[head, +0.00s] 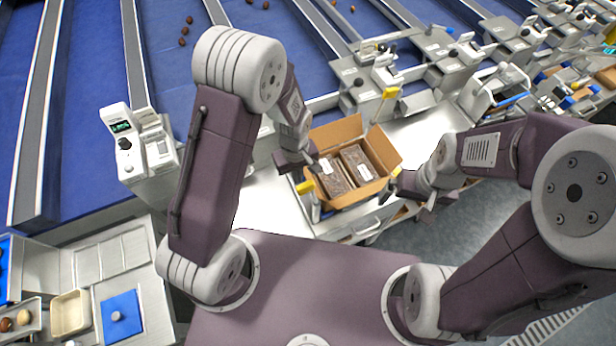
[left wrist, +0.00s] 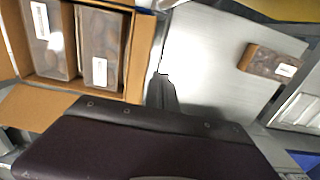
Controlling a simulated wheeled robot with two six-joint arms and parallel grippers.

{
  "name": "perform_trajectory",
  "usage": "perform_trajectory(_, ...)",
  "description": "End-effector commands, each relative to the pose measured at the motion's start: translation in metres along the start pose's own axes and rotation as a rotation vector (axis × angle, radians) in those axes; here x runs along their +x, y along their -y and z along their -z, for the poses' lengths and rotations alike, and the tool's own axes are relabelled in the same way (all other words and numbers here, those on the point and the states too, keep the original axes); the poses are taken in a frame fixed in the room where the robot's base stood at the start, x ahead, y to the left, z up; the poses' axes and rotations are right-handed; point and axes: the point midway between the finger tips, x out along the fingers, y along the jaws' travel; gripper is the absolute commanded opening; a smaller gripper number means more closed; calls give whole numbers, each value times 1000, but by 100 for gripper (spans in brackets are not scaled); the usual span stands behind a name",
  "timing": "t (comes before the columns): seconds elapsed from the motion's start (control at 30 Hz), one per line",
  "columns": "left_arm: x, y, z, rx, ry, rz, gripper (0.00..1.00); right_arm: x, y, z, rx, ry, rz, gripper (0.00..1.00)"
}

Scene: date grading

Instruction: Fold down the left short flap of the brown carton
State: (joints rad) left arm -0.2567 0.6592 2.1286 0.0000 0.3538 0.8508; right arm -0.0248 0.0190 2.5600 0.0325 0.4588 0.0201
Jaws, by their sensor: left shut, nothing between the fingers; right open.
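The brown carton (head: 379,186) stands open on the metal bench in the head view, with two clear-topped date packs (head: 357,163) inside. Its far flap (head: 335,131) and right flap (head: 384,149) stand out from the rim. The left flap is mostly hidden by my left gripper (head: 294,162), which is at the carton's left side. In the left wrist view the carton's near-side wall or flap (left wrist: 140,56) shows as a narrow strip, with my shut, empty left fingers (left wrist: 161,92) just outside it. Contact cannot be told. My right gripper (head: 402,188) is open, right of the carton.
In the left wrist view another date pack (left wrist: 268,62) lies on a metal plate. A scale-like device (head: 130,145) stands at left, and metal stations (head: 365,85) lie behind. Bare bench (head: 265,205) is left of the carton.

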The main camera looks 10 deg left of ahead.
Motion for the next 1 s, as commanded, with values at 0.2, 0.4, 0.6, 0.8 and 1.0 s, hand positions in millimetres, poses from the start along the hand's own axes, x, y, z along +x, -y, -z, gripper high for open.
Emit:
perform_trajectory(0.2,0,0,0,0,0,0,0,0,0,0,0,0,0,100)
perform_trajectory(0.4,-1,-6,0,1,-1,-1,0,-2,0,0,0,0,0,100)
perform_trajectory(0.6,-2,-23,0,1,0,0,0,-5,0,0,0,0,0,100)
perform_trajectory(0.8,-4,-41,0,1,0,-1,0,-8,0,1,0,0,0,100)
perform_trajectory(1.0,-4,-58,0,1,-1,-1,0,-10,0,1,0,0,0,100)
